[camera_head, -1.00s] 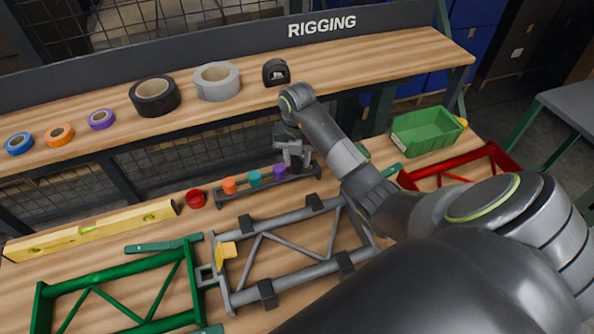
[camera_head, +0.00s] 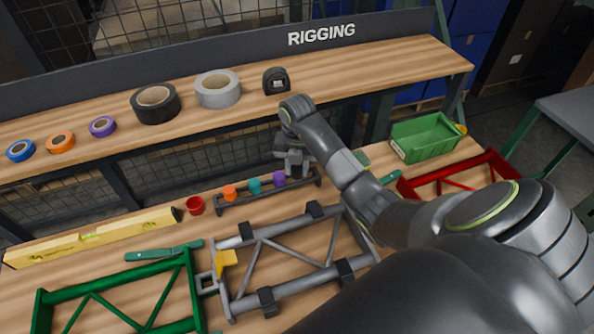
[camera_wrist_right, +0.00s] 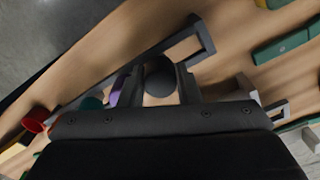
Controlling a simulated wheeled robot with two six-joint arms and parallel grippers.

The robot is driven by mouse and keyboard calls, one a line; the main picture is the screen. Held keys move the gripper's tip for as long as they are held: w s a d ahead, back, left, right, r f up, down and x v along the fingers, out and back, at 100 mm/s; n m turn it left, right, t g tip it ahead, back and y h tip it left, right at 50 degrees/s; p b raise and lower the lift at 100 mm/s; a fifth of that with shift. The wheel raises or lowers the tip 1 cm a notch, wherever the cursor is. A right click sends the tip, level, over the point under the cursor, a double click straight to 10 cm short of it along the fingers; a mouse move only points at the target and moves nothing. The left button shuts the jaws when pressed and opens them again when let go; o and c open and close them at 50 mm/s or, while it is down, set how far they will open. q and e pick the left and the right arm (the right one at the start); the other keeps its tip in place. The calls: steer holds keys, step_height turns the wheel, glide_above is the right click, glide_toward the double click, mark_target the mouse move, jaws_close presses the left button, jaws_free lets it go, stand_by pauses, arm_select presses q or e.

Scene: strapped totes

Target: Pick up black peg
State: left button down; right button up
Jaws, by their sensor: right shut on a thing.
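My right gripper (camera_head: 292,163) is at the right end of the grey peg rack (camera_head: 236,205), fingers pointing down. In the right wrist view the gripper (camera_wrist_right: 159,88) is shut on the black peg (camera_wrist_right: 160,76), whose round dark top shows between the two fingers. In the head view the gripper hides the black peg. I cannot tell whether the peg's lower end is still in the rack. An orange peg (camera_head: 230,192), a teal peg (camera_head: 254,186) and a purple peg (camera_head: 279,178) stand in a row to the left of the gripper. My left gripper is not in view.
Grey (camera_head: 290,287), green (camera_head: 113,285) and red (camera_head: 460,171) frames lie in front and right. A green bin (camera_head: 428,138) stands at right. A raised shelf (camera_head: 330,70) with tape rolls is behind.

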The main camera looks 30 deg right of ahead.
mark_target(297, 167)
steer(key=shift+w+r, duration=0.1)
steer(key=shift+r, duration=0.8)
step_height(297, 167, up, 6)
steer(key=p, duration=0.4)
steer(key=shift+f+p, duration=0.15)
steer(key=shift+p, duration=0.2)
step_height(297, 167, up, 7)
steer(key=p, duration=0.6)
steer(key=shift+f+p, duration=0.15)
steer(key=shift+p, duration=0.2)
